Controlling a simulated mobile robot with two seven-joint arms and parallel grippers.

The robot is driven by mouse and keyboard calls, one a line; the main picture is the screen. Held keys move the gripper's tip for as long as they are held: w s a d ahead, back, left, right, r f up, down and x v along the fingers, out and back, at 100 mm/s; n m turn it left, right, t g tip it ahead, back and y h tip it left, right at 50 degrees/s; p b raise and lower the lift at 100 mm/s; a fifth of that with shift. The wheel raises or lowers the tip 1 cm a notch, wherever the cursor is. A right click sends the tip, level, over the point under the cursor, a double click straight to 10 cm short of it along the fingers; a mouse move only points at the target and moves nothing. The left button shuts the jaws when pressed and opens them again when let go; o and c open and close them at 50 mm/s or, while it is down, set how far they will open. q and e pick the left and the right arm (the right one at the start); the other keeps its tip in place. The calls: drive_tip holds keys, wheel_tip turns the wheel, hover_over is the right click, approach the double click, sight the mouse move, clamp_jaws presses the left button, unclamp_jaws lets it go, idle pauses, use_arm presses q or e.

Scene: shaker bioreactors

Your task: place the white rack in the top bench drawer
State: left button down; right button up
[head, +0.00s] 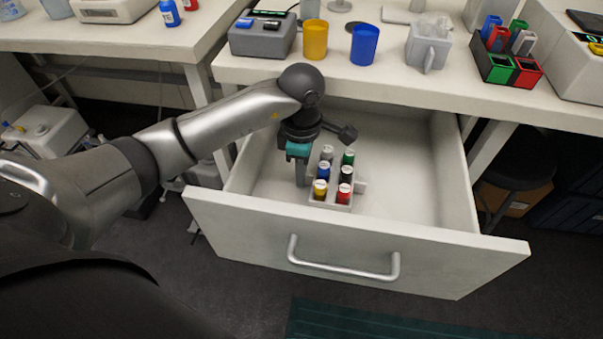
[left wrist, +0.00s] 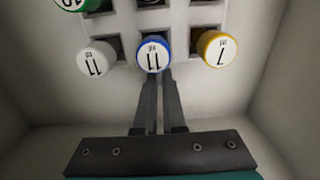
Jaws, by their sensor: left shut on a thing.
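The white rack (head: 325,204) holds several capped vials and is inside the open top bench drawer (head: 395,200), on the left part of its interior. I cannot tell whether it rests on the drawer floor. My left gripper (head: 308,180) reaches down into the drawer at the rack's left side and is shut on the rack's edge. In the left wrist view, the fingers (left wrist: 158,105) meet the rack (left wrist: 128,18) beside the blue-capped vial (left wrist: 152,52), with a white-capped vial (left wrist: 98,60) and a yellow-capped vial (left wrist: 215,48) on either side. My right gripper is not in view.
The drawer's front panel with its handle (head: 343,268) is pulled out from under the bench (head: 400,85). Free room lies to the right of the rack. Yellow (head: 315,39) and blue (head: 364,44) cups and a grey device (head: 262,36) stand on the bench above.

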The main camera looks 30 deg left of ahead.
use_arm(q)
drive_tip(key=shift+f, duration=0.1)
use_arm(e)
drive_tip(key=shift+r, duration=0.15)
use_arm(q)
drive_tip(key=c, duration=1.4)
unclamp_jaws()
drive_tip(key=o, duration=0.4)
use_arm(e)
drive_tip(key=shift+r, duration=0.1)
use_arm(q)
drive_tip(key=shift+r, duration=0.2)
wheel_tip(320, 180, up, 10)
drive_tip(key=p, duration=0.3)
drive_tip(key=shift+f+p, duration=0.15)
drive_tip(key=shift+p, duration=0.25)
drive_tip(key=shift+r+p, duration=0.35)
drive_tip(key=shift+r, duration=0.75)
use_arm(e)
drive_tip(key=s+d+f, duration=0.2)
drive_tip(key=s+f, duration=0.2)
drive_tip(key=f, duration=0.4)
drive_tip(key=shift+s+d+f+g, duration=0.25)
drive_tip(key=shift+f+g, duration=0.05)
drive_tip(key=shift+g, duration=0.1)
